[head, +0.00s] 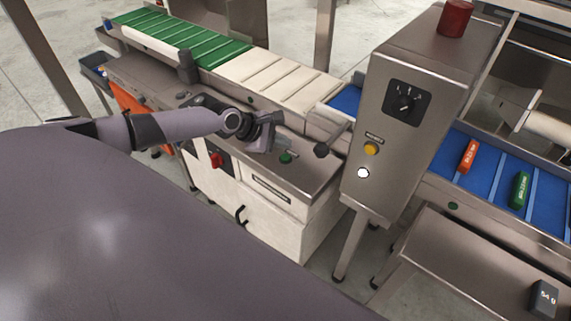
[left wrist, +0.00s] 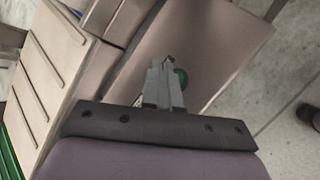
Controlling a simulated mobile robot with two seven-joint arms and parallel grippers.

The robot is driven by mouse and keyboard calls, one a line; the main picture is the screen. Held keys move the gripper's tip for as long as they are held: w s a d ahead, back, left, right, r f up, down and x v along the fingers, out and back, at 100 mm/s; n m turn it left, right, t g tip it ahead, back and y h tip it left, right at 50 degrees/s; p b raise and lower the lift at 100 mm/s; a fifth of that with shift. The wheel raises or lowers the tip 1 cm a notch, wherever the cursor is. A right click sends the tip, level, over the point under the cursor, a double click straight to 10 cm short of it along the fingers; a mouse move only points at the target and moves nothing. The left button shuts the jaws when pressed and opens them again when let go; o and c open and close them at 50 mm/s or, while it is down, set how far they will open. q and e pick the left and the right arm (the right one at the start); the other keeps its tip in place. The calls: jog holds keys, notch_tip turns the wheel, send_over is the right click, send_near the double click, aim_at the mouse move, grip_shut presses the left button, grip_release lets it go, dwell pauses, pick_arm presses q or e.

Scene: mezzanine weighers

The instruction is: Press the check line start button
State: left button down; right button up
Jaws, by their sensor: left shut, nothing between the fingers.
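A green push button (head: 286,158) sits on the steel top of the white-fronted cabinet (head: 268,212), beside a small label too small to read. My left gripper (head: 275,144) is shut and empty, just above and behind this button in the head view. In the left wrist view, the shut fingers (left wrist: 163,84) partly cover the green button (left wrist: 182,78). I cannot tell whether the fingertips touch it. My right gripper is not in view.
A steel control box (head: 404,120) with a dial, a yellow button (head: 371,149) and a white button (head: 362,173) stands to the right. A dark-knobbed lever (head: 321,150) is close by. A green and cream conveyor (head: 285,80) runs behind; a blue conveyor (head: 487,175) carries packs.

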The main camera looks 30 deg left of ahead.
aim_at(286, 158)
pick_arm(q)
notch_tip(286, 158, down, 2)
jog(key=shift+f+b, duration=0.1)
jog(key=shift+b, duration=0.25)
dwell(1.8)
jog(key=shift+f, duration=0.35)
